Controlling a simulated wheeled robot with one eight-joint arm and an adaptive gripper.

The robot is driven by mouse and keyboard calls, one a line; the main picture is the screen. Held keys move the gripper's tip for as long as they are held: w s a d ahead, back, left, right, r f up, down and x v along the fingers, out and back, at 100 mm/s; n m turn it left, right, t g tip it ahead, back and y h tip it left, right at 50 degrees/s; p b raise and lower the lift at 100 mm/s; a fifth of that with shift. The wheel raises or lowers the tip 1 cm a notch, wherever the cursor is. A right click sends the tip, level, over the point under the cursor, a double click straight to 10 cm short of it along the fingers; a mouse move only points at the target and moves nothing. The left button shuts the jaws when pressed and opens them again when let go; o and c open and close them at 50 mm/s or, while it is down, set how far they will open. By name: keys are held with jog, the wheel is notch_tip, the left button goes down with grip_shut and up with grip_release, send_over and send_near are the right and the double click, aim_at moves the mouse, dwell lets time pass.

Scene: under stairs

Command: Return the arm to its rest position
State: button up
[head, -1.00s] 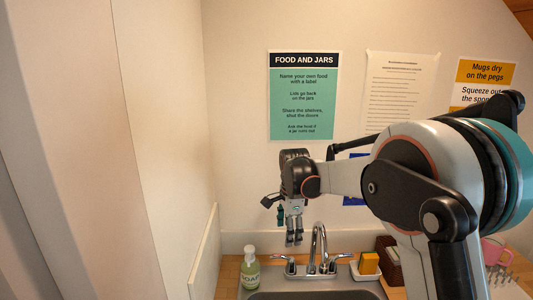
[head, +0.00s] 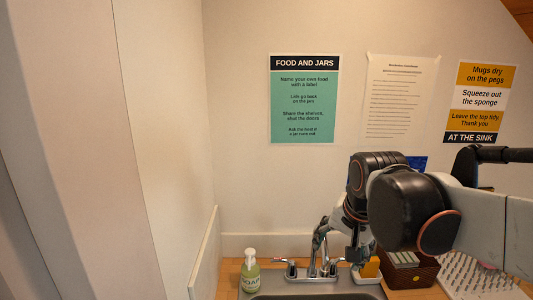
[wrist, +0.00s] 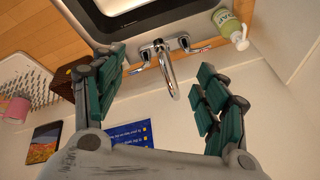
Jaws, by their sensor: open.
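My gripper (head: 345,238) is at the lower right of centre in the head view, in front of the wall and close to the sink faucet (head: 318,252). My own arm partly hides it there. In the wrist view my gripper (wrist: 160,92) has its two green-padded fingers wide apart with nothing held between them. The faucet (wrist: 168,68) shows in the gap between the fingers, beyond them. Whether a finger touches the faucet cannot be told.
A green soap bottle (head: 250,272) stands left of the sink (head: 318,283). Right of the faucet are a sponge holder (head: 368,278), a brown basket (head: 412,274) and a pegged drying rack (head: 478,278). A pink mug (wrist: 16,107) shows in the wrist view. Posters hang on the wall.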

jog(key=s+d+f+n+t, duration=0.1)
jog(key=s+d+f+n, duration=0.15)
jog(key=s, duration=0.45)
jog(key=s+d+f+n+t, duration=0.15)
jog(key=s+n, duration=0.25)
jog(key=s, duration=0.4)
notch_tip(320, 180, down, 11)
jog(key=b, duration=1)
jog(key=shift+w+a+r, duration=0.15)
jog(key=shift+a+r, duration=0.05)
